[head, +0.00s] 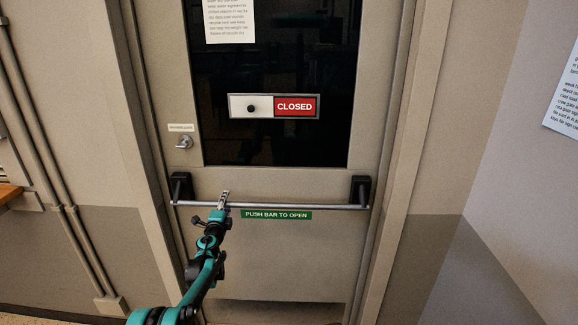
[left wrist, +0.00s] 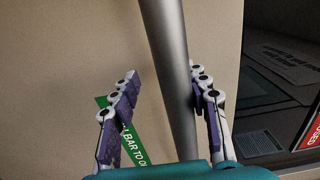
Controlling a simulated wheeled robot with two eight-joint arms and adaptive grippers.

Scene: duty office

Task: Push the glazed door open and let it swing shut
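The glazed door (head: 330,185) stands shut in its frame, with a dark glass pane (head: 275,60) in its upper part. A grey metal push bar (head: 300,207) runs across it between two black end brackets. My left gripper (head: 224,197) is at the left part of the bar. In the left wrist view my left gripper (left wrist: 163,76) is open, with the push bar (left wrist: 168,50) passing between its fingers. The right-hand finger is close beside the bar; I cannot tell whether it touches. My right gripper is not in view.
A green "PUSH BAR TO OPEN" label (head: 276,214) is below the bar. A "CLOSED" slider sign (head: 275,106) is on the glass. A small lock handle (head: 184,142) is at the door's left side. Pipes (head: 50,170) run down the left wall.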

